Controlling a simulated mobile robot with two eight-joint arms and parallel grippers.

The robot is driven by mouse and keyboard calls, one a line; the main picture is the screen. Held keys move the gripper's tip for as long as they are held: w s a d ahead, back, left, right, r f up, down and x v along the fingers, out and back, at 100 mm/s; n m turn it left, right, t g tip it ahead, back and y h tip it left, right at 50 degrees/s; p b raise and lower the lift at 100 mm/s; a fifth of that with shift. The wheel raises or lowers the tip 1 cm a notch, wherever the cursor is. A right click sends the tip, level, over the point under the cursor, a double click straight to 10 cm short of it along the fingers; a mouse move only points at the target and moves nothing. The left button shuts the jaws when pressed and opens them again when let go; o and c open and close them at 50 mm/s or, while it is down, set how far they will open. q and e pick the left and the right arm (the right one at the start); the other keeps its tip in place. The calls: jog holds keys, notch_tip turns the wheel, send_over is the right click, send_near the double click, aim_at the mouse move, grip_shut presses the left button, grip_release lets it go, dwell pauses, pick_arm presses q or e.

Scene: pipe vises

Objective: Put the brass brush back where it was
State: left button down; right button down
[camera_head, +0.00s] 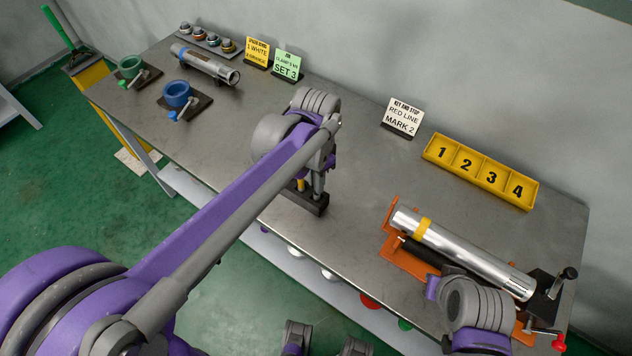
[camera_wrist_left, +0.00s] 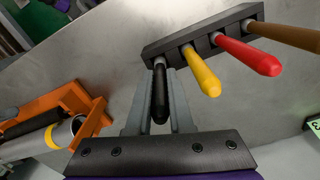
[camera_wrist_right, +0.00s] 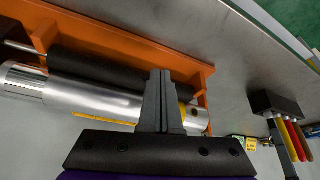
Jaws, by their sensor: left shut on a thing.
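A dark tool rack (camera_wrist_left: 205,35) holds a row of handles: a black handle (camera_wrist_left: 160,95), a yellow one (camera_wrist_left: 203,72), a red one (camera_wrist_left: 250,56) and a brown one (camera_wrist_left: 290,33). My left gripper (camera_wrist_left: 161,100) is shut on the black-handled tool, which stands at the rack's end slot. The tool's working end is hidden, so I cannot tell if it is the brass brush. In the head view my left gripper (camera_head: 317,185) is over the rack at the bench's front edge. My right gripper (camera_wrist_right: 163,75) looks shut and empty, over the silver pipe (camera_wrist_right: 85,96).
The pipe lies by an orange vise (camera_head: 402,257) at the bench's right. A yellow numbered tray (camera_head: 480,172), a red line sign (camera_head: 403,117) and two more signs stand along the back. A blue clamp (camera_head: 178,94) and a green one (camera_head: 130,67) are far left.

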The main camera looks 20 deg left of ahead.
pick_arm(q)
jog(key=shift+f, duration=0.4)
jog(key=shift+f, duration=0.15)
pick_arm(e)
jog(key=shift+f, duration=0.15)
pick_arm(q)
jog(key=c, duration=0.8)
grip_release()
jog(key=shift+r, duration=0.3)
pick_arm(e)
jog(key=shift+r, duration=0.2)
pick_arm(q)
notch_tip(320, 180, up, 12)
jog(key=shift+s+f+p, duration=0.1)
jog(key=shift+f+p, duration=0.05)
jog(key=shift+p, duration=0.4)
jog(key=s+a+f+n+t, duration=0.2)
jog(key=s+a+f+n, duration=0.1)
jog(key=s+f, duration=0.3)
jog(key=s+a+f+n+t, duration=0.3)
jog(key=s+f+n, duration=0.1)
jog(key=s+f, duration=0.3)
jog(key=shift+s+a+n, duration=0.25)
jog(key=shift+s+n, duration=0.05)
jog(key=shift+s, duration=0.4)
pick_arm(e)
jog(key=shift+w+r, duration=0.15)
jog(key=shift+r, duration=0.4)
